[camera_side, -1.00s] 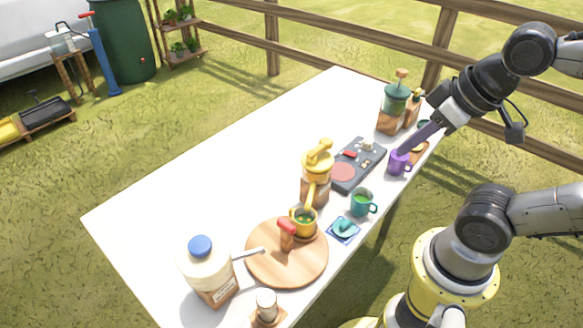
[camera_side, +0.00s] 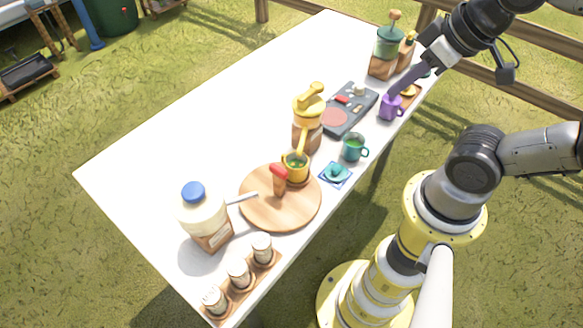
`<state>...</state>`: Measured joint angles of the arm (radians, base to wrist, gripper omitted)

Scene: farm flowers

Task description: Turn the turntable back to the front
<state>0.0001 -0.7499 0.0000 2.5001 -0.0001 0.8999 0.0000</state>
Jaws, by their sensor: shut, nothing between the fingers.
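The turntable (camera_side: 283,213) is a round wooden disc at the near part of the white table. On it stand a yellow cup (camera_side: 295,168) with green contents, at its far edge, and a small wooden piece with a red top (camera_side: 279,180) near its middle.
A jug with a blue cap (camera_side: 203,216) stands left of the turntable; a rack of jars (camera_side: 240,279) is in front. A yellow-topped dispenser (camera_side: 307,125), teal mug (camera_side: 354,148), blue coaster (camera_side: 335,174), dark board (camera_side: 349,108) and green-topped grinder (camera_side: 385,50) stand beyond. The table's left side (camera_side: 200,130) is clear.

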